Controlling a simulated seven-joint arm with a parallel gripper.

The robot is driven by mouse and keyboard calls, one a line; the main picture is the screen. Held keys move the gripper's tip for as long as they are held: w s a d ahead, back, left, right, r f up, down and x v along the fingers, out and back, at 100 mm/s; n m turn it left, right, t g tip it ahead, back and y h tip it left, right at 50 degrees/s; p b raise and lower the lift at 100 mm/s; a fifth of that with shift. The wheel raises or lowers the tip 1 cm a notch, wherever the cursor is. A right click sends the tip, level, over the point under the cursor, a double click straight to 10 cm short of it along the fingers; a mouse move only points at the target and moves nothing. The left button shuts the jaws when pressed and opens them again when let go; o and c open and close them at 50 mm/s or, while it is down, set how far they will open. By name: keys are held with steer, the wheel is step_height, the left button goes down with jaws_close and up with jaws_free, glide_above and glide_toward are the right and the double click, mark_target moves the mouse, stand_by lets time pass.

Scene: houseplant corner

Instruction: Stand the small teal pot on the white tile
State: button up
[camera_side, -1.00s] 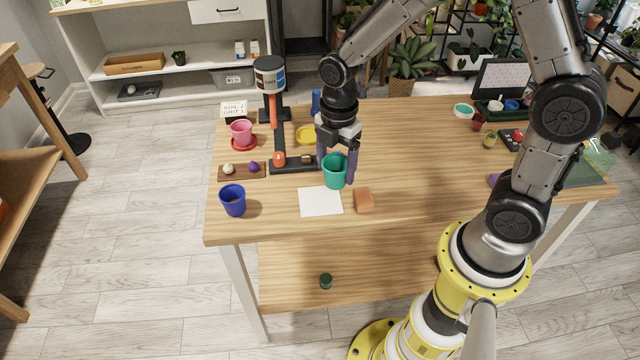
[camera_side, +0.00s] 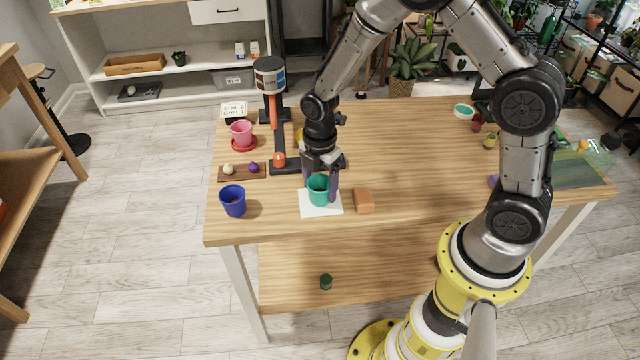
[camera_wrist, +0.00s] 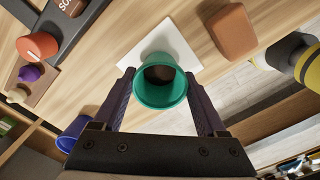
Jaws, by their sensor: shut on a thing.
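The small teal pot (camera_side: 319,190) is upright over the white tile (camera_side: 331,209) in the side view. I cannot tell whether its base touches the tile or hangs just above it. My gripper (camera_side: 321,186) is shut on the pot, one finger on each side. In the wrist view the teal pot (camera_wrist: 160,95) sits between the fingers of my gripper (camera_wrist: 160,92), with dark contents inside. The white tile (camera_wrist: 172,40) shows behind it, partly hidden by the pot.
A terracotta-coloured block (camera_side: 364,200) lies just right of the tile. A blue pot (camera_side: 233,201) stands to the left. A pink pot (camera_side: 241,132) on a red saucer and a wooden strip (camera_side: 234,173) with two small knobs are further back left. The table's right middle is clear.

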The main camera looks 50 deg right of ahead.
steer(key=shift+f, duration=0.1)
steer(key=o, duration=1.3)
step_height(320, 180, up, 12)
steer(key=r, duration=0.1)
steer(key=s+d+r+m+t, duration=0.1)
steer(key=s+r+m+t, duration=0.2)
steer(key=s+r+m, duration=0.6)
steer(key=s+r+m+t, duration=0.1)
steer(key=s+m, duration=0.2)
steer(key=s, duration=0.1)
steer(key=s+r+m, duration=0.1)
steer(key=s+m, duration=0.2)
steer(key=s+r+m+t, duration=0.1)
steer(key=s+m, duration=0.2)
steer(key=s, duration=0.1)
steer(key=shift+s+d+r+t, duration=0.2)
steer(key=shift+s+d+t, duration=0.1)
steer(key=shift+s+d, duration=0.1)
